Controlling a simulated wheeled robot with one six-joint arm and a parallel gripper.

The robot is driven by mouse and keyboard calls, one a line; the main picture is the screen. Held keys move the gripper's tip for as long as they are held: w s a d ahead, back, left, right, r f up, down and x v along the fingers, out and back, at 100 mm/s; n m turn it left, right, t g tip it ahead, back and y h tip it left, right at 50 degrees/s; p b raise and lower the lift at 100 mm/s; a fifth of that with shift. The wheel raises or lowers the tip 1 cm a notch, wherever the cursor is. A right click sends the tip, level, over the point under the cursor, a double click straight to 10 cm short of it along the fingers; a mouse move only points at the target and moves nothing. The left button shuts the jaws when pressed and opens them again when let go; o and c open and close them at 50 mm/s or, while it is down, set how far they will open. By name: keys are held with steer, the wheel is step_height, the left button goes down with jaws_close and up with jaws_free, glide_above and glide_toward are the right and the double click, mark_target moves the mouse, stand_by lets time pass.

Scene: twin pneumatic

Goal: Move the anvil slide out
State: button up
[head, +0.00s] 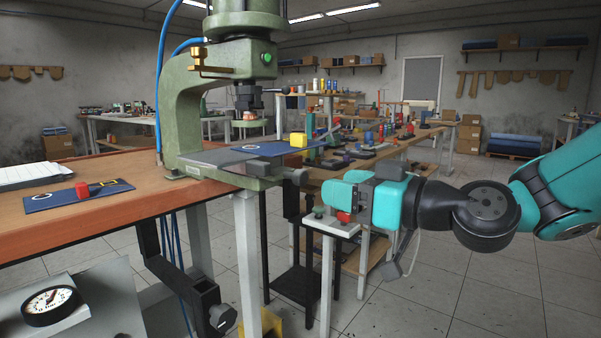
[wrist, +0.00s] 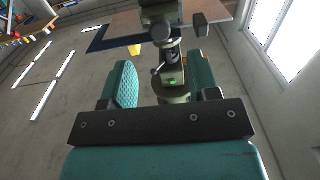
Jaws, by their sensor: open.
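The green press (head: 185,110) stands on the wooden bench at left. Its anvil slide seems to be the flat grey plate (head: 212,158) low in the press throat, with a dark blue panel (head: 262,149) on its right part. A dark knob (head: 297,177) sticks out below the plate's right side. My teal gripper (head: 335,189) is open and empty, right of the press and apart from it.
A small white stand (head: 330,226) with red and green buttons is right below my gripper. A cluttered long table (head: 390,145) stands behind. Floor at right is clear.

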mark_target(305, 178)
steer(key=p+x, duration=0.1)
steer(key=x, duration=0.7)
steer(key=shift+w+a, duration=0.25)
steer(key=shift+a, duration=0.1)
